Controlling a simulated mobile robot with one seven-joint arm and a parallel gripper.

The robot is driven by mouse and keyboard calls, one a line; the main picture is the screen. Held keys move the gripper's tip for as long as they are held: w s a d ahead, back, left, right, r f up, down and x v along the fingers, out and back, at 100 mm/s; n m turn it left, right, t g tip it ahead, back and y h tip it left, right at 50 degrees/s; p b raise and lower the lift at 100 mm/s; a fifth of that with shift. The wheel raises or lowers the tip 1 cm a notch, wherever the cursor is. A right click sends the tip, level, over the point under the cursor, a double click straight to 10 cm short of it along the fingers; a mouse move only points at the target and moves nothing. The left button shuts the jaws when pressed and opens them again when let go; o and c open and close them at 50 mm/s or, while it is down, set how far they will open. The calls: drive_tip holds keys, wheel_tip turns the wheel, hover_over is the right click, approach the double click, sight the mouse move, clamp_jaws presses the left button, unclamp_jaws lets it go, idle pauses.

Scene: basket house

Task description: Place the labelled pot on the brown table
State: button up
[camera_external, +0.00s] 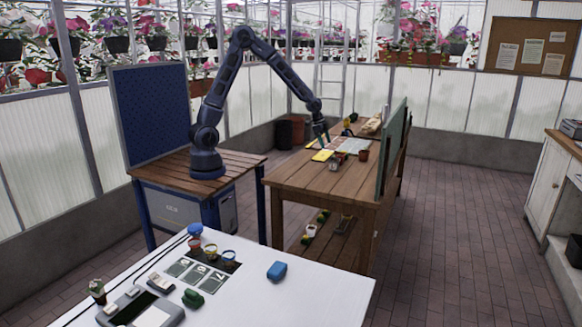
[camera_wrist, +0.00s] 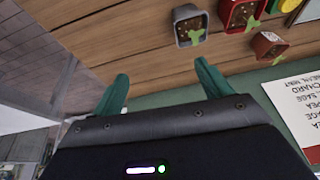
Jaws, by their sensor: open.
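My gripper (camera_external: 323,138) is over the brown table (camera_external: 300,180), fingers pointing down. In the wrist view my gripper (camera_wrist: 162,85) is open, with nothing between its two green fingers. I cannot tell which pot is the labelled one. In the external view a brown pot (camera_external: 364,154) stands near the table's right side.
A green upright board (camera_external: 393,150) edges the brown table's right side. A yellow item (camera_external: 322,156) and papers lie on the tabletop. A printed sheet (camera_wrist: 295,110) shows at right in the wrist view. The near part of the brown tabletop is clear.

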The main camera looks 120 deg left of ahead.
drive_tip(key=s+d+r+y, duration=0.1)
drive_tip(key=s+d+r, duration=0.4)
drive_tip(key=d+r, duration=0.55)
drive_tip(key=s+d+r, duration=0.5)
drive_tip(key=d+r, duration=0.2)
drive_tip(key=d, duration=0.7)
drive_tip(key=s+d+r, duration=0.2)
drive_tip(key=s+d, duration=0.4)
drive_tip(key=s, duration=0.4)
drive_tip(key=s+d+r+h, duration=0.1)
drive_tip(key=s+d+r, duration=0.2)
drive_tip(key=s, duration=0.7)
drive_tip(key=d, duration=0.2)
drive_tip(key=shift+d+r+t, duration=0.15)
drive_tip(key=shift+d+t, duration=0.15)
drive_tip(key=shift+d, duration=0.05)
